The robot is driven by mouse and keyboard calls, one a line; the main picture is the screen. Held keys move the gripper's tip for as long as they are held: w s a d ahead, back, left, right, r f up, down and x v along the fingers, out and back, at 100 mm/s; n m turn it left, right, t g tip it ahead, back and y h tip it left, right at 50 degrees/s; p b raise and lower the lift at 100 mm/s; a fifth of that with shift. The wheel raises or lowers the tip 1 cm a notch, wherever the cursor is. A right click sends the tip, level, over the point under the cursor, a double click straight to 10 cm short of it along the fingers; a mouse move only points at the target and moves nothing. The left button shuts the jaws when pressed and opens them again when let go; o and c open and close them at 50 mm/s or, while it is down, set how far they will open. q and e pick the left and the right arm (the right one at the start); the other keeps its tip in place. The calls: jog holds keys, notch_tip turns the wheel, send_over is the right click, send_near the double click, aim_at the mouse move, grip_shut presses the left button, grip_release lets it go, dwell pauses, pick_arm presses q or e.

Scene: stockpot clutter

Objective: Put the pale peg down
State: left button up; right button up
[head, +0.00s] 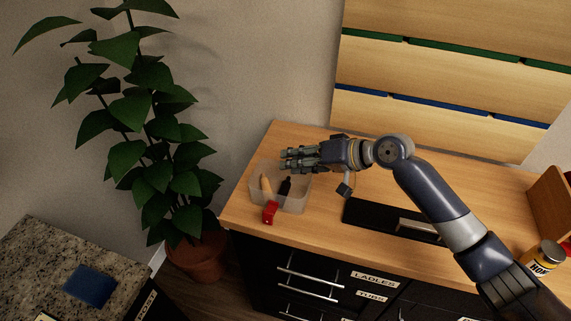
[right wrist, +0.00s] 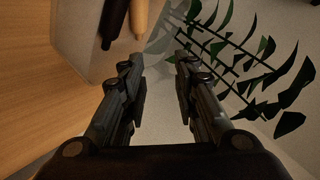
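The pale peg (head: 266,186) is in a translucent bin (head: 297,203) near the counter's left end, leaning against its left side. It also shows at the top of the right wrist view (right wrist: 139,18), beside a dark object (right wrist: 114,20). My right gripper (head: 284,160) is above the bin's back edge, apart from the peg. In the right wrist view its two fingers (right wrist: 159,62) are spread, with nothing between them. My left gripper is not in view.
A dark bottle-like object (head: 285,187) stands in the bin beside the peg. A red object (head: 270,212) is at the bin's front. A black panel with a handle (head: 395,220) lies on the wooden counter. A leafy plant (head: 150,130) stands left of it.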

jog(key=b+v, duration=0.1)
jog(key=v, duration=0.7)
jog(key=shift+s+d, duration=0.1)
jog(key=shift+d, duration=0.05)
